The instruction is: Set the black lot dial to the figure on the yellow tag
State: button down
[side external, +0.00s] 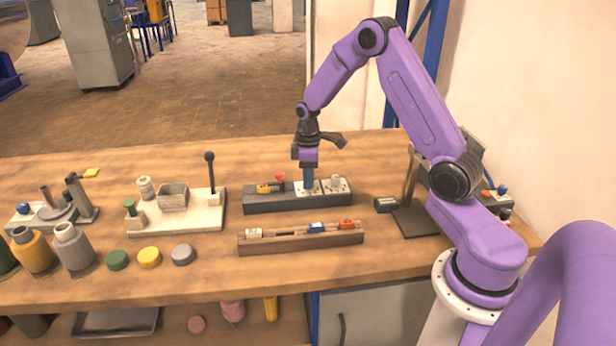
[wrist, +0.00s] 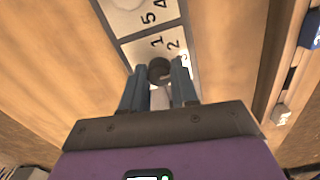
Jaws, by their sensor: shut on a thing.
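My gripper (side external: 308,184) points straight down over the dark block (side external: 262,203) in the side view. In the wrist view my gripper (wrist: 159,68) has one blue finger on each side of the round black dial (wrist: 158,72) and is shut on it. The dial sits on a pale plate with the figures 1, 2 and 3 showing beside it. My fingers and palm hide the rest of this scale, and I cannot tell which figure the dial points to. A small yellow piece (side external: 91,173) stands at the far left; I cannot tell if it is the tag, and no figure is readable on it.
A second pale plate (wrist: 130,17) shows a 4 and a 5. A wooden rack (side external: 300,241) with small coloured pieces lies in front. Bottles and a lever fixture (side external: 178,217) stand further left.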

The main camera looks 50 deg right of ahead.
jog(key=m, duration=0.4)
jog(key=shift+m, duration=1.6)
jog(key=c, duration=0.9)
grip_release()
jog(key=shift+o, duration=0.2)
jog(key=shift+r, duration=0.15)
notch_tip(320, 180, up, 17)
jog(key=shift+r, duration=0.1)
